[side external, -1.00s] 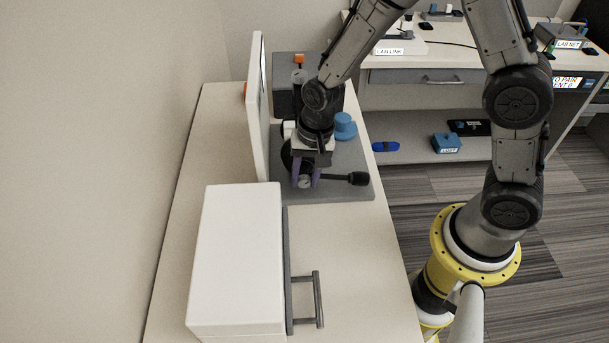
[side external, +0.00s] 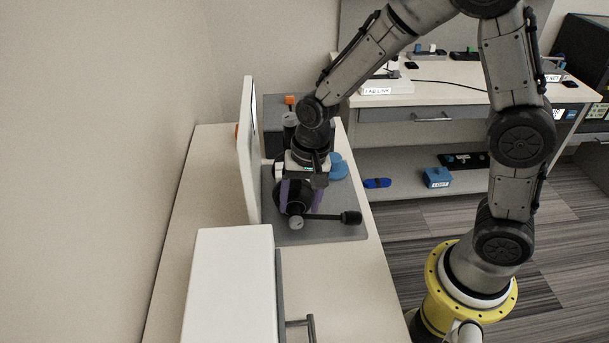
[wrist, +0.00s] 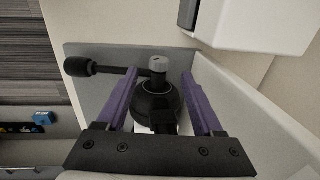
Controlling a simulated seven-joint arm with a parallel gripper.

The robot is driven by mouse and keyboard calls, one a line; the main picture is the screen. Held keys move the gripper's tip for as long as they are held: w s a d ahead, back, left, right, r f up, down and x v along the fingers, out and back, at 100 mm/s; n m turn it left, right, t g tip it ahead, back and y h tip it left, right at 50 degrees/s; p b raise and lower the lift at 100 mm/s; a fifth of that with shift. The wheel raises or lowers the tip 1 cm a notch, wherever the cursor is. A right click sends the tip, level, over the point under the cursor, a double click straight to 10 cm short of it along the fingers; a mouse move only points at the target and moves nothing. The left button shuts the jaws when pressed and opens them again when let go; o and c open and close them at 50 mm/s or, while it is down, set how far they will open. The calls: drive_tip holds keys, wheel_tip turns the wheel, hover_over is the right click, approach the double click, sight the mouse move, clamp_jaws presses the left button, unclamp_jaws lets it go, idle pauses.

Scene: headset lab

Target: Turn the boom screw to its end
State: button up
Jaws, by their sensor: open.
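A grey round knob (side external: 296,222), which looks like the boom screw, sits at the front of a black rounded body (side external: 280,199). A thin rod with a black grip (side external: 350,217) reaches out to the right beside it. My gripper (side external: 301,208) is open, its purple fingers standing on either side of the black body. In the wrist view the knob (wrist: 158,63) lies between and just beyond the fingertips, with visible gaps on both sides. The rod with the black grip (wrist: 80,67) points left there, passing the left fingertip; I cannot tell whether they touch.
The device stands on a grey base plate (side external: 330,233) on the bench. An upright white panel (side external: 247,150) rises close to the left of my gripper. A white box with a handle (side external: 228,285) stands in front. A blue round part (side external: 338,168) is behind my gripper.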

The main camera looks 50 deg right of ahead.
wheel_tip(320, 180, up, 9)
drive_tip(key=shift+s+d+f, duration=0.2)
drive_tip(key=shift+s+d, duration=0.2)
drive_tip(key=shift+s, duration=0.05)
